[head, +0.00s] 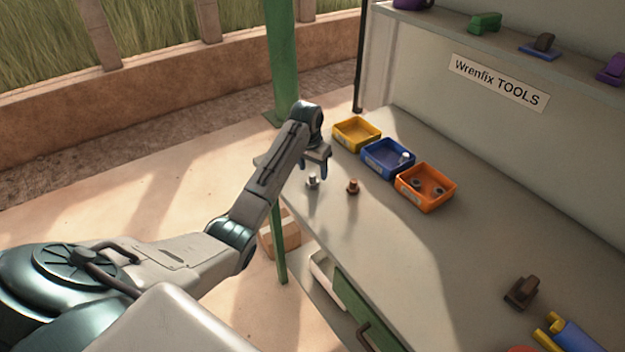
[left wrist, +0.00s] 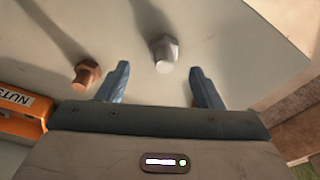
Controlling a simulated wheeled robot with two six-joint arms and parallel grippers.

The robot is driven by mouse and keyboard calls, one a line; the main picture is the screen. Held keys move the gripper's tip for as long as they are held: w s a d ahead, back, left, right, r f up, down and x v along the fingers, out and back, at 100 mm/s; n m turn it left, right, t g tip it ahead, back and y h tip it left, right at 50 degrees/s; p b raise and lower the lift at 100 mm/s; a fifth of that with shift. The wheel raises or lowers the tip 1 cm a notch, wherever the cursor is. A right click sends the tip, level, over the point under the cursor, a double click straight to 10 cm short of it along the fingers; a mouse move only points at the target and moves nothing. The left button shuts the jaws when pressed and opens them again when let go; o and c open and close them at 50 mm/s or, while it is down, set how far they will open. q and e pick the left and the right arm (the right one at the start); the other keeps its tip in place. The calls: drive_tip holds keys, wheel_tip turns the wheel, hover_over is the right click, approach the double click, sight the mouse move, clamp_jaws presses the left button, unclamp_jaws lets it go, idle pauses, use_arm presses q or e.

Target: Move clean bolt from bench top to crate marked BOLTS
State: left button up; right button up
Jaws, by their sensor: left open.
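A clean silver bolt (head: 312,181) stands on its head or end on the bench top (head: 400,265), near its left edge. In the left wrist view the silver bolt (left wrist: 163,52) shows just beyond and between the fingertips. My left gripper (head: 313,172) is open and empty, low over the bench at this bolt; I cannot tell whether it touches. A rusty brown bolt (head: 352,187) stands to the right, outside the fingers. A blue crate (head: 376,170) holds a silver piece like a bolt; its label is too small to read. My right gripper is out of view.
An orange crate (head: 425,204) holds dark nuts; its label reads NUTS in the left wrist view (left wrist: 22,122). A yellow crate (head: 345,143) stands behind the blue one. A brown object (head: 521,292) lies front right. The middle of the bench is clear.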

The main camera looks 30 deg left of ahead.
sight(312, 175)
use_arm(q)
drive_tip(key=f, duration=0.1)
drive_tip(key=f+p, duration=0.1)
drive_tip(key=f, duration=0.1)
drive_tip(key=shift+w+a+f+p, duration=0.25)
drive_tip(key=shift+w+f+p, duration=0.05)
drive_tip(key=shift+f+p, duration=0.05)
drive_tip(key=shift+f, duration=0.65)
drive_tip(key=c, duration=1.2)
drive_tip(key=shift+c, duration=0.2)
drive_tip(key=shift+w+r, duration=0.1)
